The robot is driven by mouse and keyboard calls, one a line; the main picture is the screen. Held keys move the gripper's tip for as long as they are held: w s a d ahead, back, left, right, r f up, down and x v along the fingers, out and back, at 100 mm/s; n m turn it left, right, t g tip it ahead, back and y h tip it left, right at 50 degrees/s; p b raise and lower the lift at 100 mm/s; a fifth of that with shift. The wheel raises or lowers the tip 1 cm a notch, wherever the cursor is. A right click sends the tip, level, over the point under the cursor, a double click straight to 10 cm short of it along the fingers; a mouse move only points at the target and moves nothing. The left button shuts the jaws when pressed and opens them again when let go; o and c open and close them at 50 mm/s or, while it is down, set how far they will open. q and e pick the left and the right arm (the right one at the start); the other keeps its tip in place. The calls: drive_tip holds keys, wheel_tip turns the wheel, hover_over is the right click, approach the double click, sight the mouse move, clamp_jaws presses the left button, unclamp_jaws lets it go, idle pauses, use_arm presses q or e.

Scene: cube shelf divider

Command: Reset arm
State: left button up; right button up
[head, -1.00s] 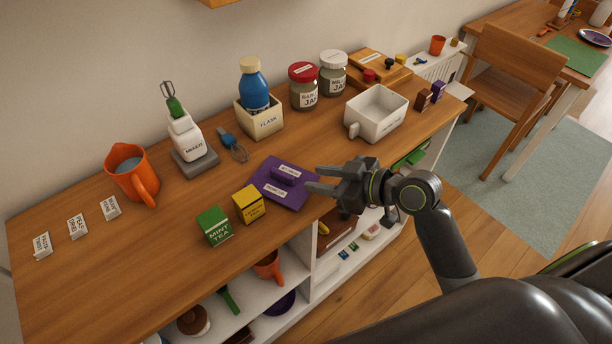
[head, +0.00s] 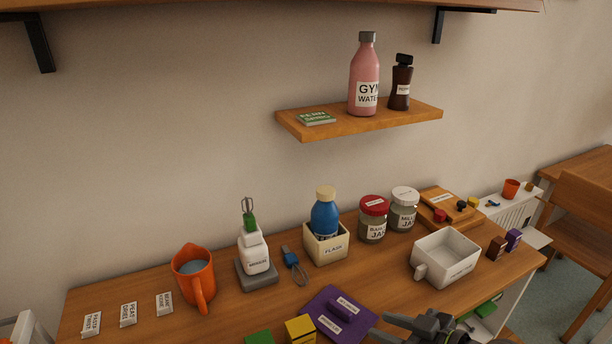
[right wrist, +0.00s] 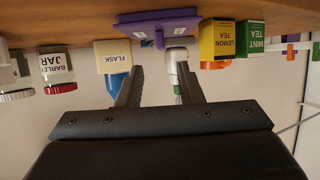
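My right gripper (head: 392,326) shows at the bottom edge of the head view, beside the purple board (head: 318,310) at the front of the wooden counter (head: 225,312). In the right wrist view its two fingers (right wrist: 160,80) are apart with nothing between them. That view is upside down, and the purple board (right wrist: 130,28) lies beyond the fingertips. Most of my right arm is below the head view. My left arm and gripper are not in view.
On the counter stand an orange jug (head: 194,275), a mixer (head: 255,258), a flask (head: 325,220) in its holder, two jars (head: 373,222) and a white bin (head: 445,258). A yellow tea box (head: 300,330) is near my gripper. A wall shelf (head: 360,120) holds two bottles.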

drive_tip(key=s+d+f+m+g+h, duration=0.3)
drive_tip(key=s+d+f+m+h, duration=0.3)
drive_tip(key=s, duration=0.5)
drive_tip(key=s+d+f+m+g+h, duration=0.3)
drive_tip(key=s+d+f+h, duration=0.25)
drive_tip(key=s+f, duration=0.4)
wheel_tip(320, 180, down, 23)
drive_tip(key=s+d+g+y, duration=0.1)
drive_tip(key=d, duration=0.1)
drive_tip(key=s+a+f+g, duration=0.1)
drive_tip(key=s+f, duration=1.4)
drive_tip(key=shift+a+g+y, duration=0.3)
drive_tip(key=shift+a+y, duration=0.05)
